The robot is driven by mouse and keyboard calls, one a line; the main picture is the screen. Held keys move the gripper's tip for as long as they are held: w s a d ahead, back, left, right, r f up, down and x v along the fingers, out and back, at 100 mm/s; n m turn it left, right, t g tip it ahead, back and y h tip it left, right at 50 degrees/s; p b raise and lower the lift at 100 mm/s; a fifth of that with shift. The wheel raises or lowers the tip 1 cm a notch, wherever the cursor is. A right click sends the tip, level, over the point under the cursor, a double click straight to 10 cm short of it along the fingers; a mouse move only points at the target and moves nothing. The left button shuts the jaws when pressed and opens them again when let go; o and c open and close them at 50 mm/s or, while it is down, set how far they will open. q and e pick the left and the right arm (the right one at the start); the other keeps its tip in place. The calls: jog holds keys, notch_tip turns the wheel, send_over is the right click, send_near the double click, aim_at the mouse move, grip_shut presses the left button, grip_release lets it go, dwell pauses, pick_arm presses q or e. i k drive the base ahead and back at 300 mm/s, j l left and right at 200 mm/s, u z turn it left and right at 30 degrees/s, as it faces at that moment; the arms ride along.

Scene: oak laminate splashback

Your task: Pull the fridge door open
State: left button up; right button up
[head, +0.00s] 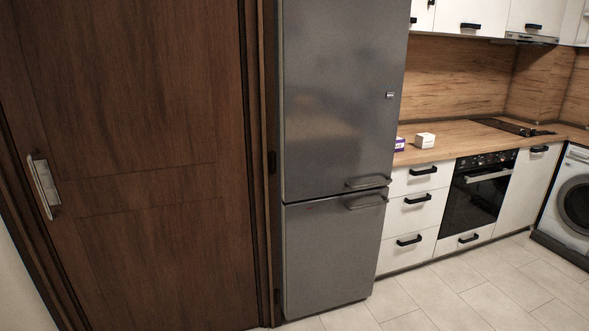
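A tall grey fridge (335,110) stands in the middle of the head view, beside a brown wooden door. Its upper door fills most of its height, and a lower door (330,260) sits beneath it. Both doors look closed. The upper door's handle (368,182) is a horizontal bar near its bottom right corner. The lower door's handle (366,201) is a similar bar just below, near the top right. Neither of my grippers shows in the head view.
The brown wooden door (140,130) is at the left, closed, with a metal handle (43,186). Right of the fridge are white drawers (415,207), a wooden counter (450,144) with two small boxes, an oven (480,198) and a washing machine (573,205). The tiled floor (480,290) in front is clear.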

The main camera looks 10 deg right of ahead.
aim_at(339, 126)
jog(key=i+l+z, duration=0.2)
jog(key=i+z, duration=0.15)
jog(key=i, duration=0.2)
jog(key=i+z, duration=0.35)
jog(key=i, duration=0.2)
jog(key=i+z, duration=0.35)
jog(key=i, duration=0.5)
jog(key=l+z, duration=0.05)
jog(key=l, duration=0.05)
